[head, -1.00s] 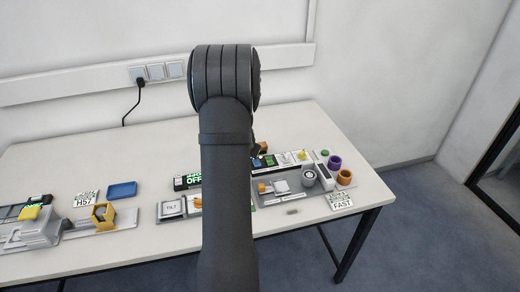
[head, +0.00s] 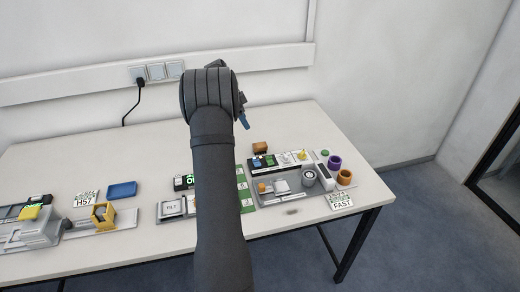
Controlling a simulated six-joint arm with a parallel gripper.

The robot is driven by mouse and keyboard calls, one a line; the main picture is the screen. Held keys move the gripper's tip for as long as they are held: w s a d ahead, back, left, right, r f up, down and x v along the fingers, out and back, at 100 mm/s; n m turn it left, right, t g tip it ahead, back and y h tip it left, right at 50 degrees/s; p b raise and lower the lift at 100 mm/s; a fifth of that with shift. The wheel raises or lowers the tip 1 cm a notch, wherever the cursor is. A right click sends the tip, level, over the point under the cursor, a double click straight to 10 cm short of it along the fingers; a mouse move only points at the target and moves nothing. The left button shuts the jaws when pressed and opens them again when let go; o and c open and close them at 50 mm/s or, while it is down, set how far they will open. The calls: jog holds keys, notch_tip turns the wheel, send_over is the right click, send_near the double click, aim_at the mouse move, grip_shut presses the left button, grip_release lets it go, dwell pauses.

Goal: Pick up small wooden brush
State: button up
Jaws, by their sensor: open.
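I cannot make out the small wooden brush for certain at this size. A small brown, wood-coloured block (head: 260,147) stands at the back of the right-hand group of fixtures. A small greyish object (head: 292,211) lies on the bare table near the front edge; its kind is unclear. My gripper (head: 244,121) is mostly hidden behind my arm. Only a blue, finger-like tip shows at the arm's right side, above and left of the brown block in the picture. It is open, and I see nothing held in it.
The white table (head: 60,165) carries several fixtures. On the right are a purple ring (head: 334,162), an orange ring (head: 344,177) and a FAST card (head: 340,201). On the left are a blue tray (head: 122,190) and a yellow holder (head: 103,215). The back left of the table is clear.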

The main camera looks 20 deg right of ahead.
send_near(260, 145)
jog(key=x, duration=0.5)
jog(key=shift+w+a+f, duration=0.1)
jog(key=shift+a+f, duration=0.05)
jog(key=shift+a, duration=0.1)
jog(key=shift+x, duration=2.75)
jog(key=shift+d, duration=0.15)
jog(key=c, duration=1.1)
